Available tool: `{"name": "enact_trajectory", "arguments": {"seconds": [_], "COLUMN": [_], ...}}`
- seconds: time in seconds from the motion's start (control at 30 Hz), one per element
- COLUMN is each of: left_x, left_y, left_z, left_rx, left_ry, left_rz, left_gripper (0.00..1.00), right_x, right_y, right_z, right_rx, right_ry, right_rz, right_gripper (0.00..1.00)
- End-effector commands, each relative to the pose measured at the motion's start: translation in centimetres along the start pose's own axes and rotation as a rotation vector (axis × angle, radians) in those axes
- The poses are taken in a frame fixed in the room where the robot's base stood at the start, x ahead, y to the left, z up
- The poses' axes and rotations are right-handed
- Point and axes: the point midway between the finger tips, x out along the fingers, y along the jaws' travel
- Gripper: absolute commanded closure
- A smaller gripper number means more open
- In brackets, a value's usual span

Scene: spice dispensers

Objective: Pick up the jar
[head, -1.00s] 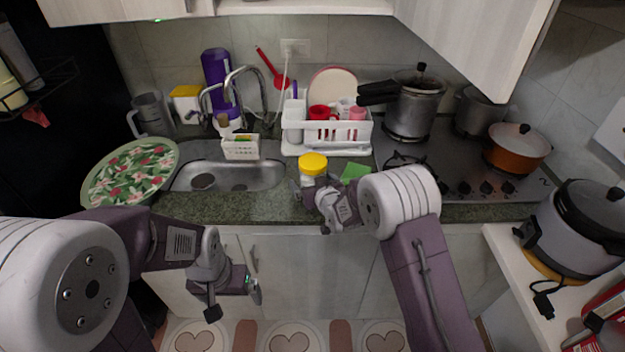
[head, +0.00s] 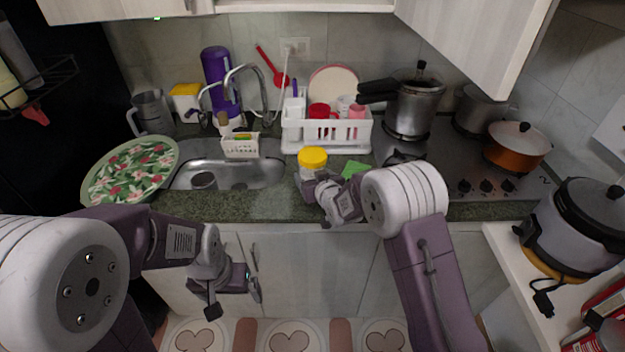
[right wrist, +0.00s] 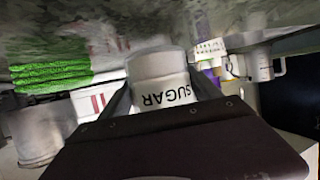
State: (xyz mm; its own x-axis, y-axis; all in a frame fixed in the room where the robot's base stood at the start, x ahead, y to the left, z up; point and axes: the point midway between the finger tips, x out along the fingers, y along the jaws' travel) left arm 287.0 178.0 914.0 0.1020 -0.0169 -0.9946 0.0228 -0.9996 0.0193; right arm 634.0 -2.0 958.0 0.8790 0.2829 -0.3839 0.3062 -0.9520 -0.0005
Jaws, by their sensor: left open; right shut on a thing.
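The jar (head: 312,160) has a yellow lid and a pale body, and stands upright at the counter's front part, right of the sink. In the right wrist view the white jar (right wrist: 160,88) shows the word SUGAR and sits between the fingers. My right gripper (head: 309,185) is shut on the jar; its own arm partly hides the jar's lower body in the head view. Whether the jar's base touches the counter cannot be told. My left gripper (head: 234,296) is open and empty, in front of the cabinet doors below the counter.
A green sponge (head: 354,169) lies just right of the jar. A white dish rack (head: 327,133) stands behind it, the sink (head: 228,175) is to the left, and the stove (head: 470,180) with pots is to the right.

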Motion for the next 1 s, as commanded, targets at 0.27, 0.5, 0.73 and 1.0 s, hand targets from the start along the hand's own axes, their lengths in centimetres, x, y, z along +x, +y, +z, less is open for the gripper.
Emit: {"name": "enact_trajectory", "arguments": {"seconds": [0.27, 0.5, 0.73, 1.0], "left_x": [0.1, 0.2, -0.3, -0.8], "left_y": [0.0, 0.0, 0.0, 0.0], "left_z": [0.0, 0.0, 0.0, -0.1], "left_rx": [0.000, 0.000, 0.000, 0.000], "left_ry": [0.000, 0.000, 0.000, 0.000], "left_rz": [0.000, 0.000, 0.000, 0.000], "left_gripper": [0.06, 0.06, 0.06, 0.06], "right_x": [-1.4, -3.5, -6.5, -8.6], "right_y": [0.7, 3.5, 7.5, 10.1], "right_z": [-2.8, -3.9, -5.8, -6.8], "right_rx": [0.002, 0.001, 0.000, -0.001], "right_ry": [0.008, 0.008, 0.008, 0.006], "right_rz": [0.003, 0.003, 0.005, 0.001], "right_gripper": [1.00, 1.00, 1.00, 1.00]}}
